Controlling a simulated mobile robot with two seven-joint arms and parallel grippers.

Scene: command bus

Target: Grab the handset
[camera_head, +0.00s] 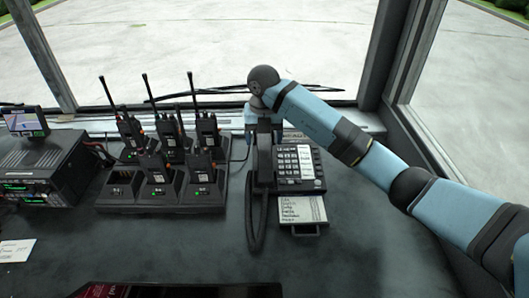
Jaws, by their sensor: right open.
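The black handset (265,158) lies lengthwise along the left side of a desk phone (303,165), which has a white-labelled keypad. Its coiled cord (256,225) loops down onto the desk in front. My right arm reaches in from the right, and my right gripper (263,127) points down at the handset's far end. The gripper is open, with its fingers around or just above that end; the wrist partly hides them, and I cannot tell if they touch. My left gripper is not in view.
Several radios stand in a charger (160,200) close left of the phone. A radio console (45,168) with a small screen (26,121) is at the far left. A note tray (302,211) sticks out below the phone. The windshield rises behind; the desk's front right is clear.

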